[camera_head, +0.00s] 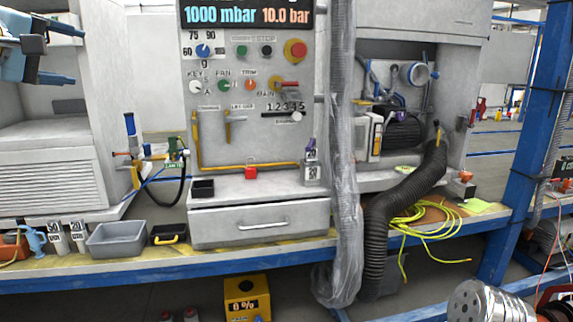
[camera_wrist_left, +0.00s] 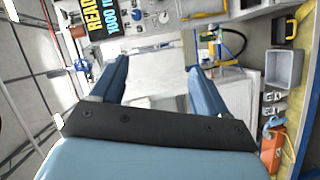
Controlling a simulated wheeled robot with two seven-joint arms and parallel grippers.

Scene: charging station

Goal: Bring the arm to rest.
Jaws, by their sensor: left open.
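My left gripper (camera_head: 78,57) is at the upper left of the head view, raised in front of a grey cabinet. It is blue, with its two fingers spread apart and nothing between them. In the left wrist view the open fingers (camera_wrist_left: 158,66) point toward the white cabinet surface, and the gap between them is empty. The gripper appears apart from the bench and its objects. My right gripper does not show in either view.
The control panel (camera_head: 252,130) stands mid-view above a grey drawer (camera_head: 262,224). A grey bin (camera_head: 117,239) and small weights sit on the bench at left. A transparent hose (camera_head: 345,180) and black duct (camera_head: 385,215) hang at right. A blue post (camera_head: 540,110) stands far right.

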